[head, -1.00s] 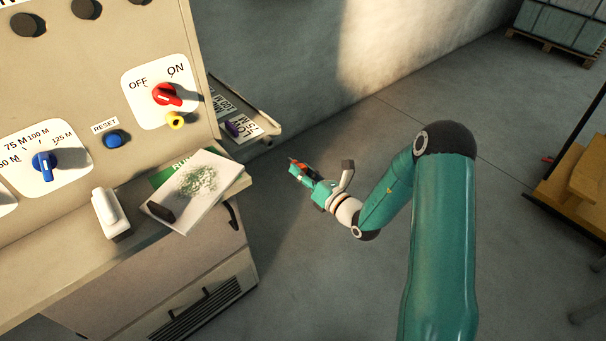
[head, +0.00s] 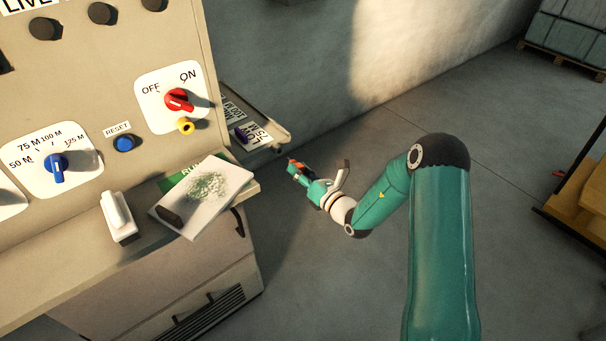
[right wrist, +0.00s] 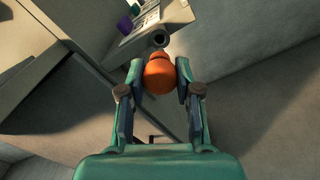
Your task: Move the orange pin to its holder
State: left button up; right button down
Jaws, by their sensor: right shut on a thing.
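The orange pin (right wrist: 160,74) is between the two fingers of my right gripper (right wrist: 159,88), which is shut on it. In the head view the pin (head: 291,162) is a small orange spot at the tip of my right gripper (head: 298,170), over the floor just right of and below the end of a side shelf (head: 279,144). The shelf carries white label cards and a purple pin (head: 242,134). The shelf also shows ahead of the gripper in the right wrist view (right wrist: 172,17). My left gripper is not in view.
A beige console with a red switch (head: 179,100), a yellow piece (head: 186,126) and blue knobs stands at left. Its ledge holds a white block (head: 118,217) and a book (head: 205,196). A wall runs behind the shelf.

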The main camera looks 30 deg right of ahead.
aim_at(288, 158)
jog(key=shift+w+a, duration=0.1)
jog(key=shift+w, duration=1.15)
jog(key=shift+w+a+b, duration=0.1)
jog(key=shift+w+b, duration=0.85)
jog(key=shift+w, duration=0.25)
dwell(0.5)
jog(key=shift+w, duration=0.4)
jog(key=c, duration=0.7)
grip_release()
jog(key=s, duration=0.8)
jog(key=s+d, duration=0.1)
jog(key=s, duration=0.3)
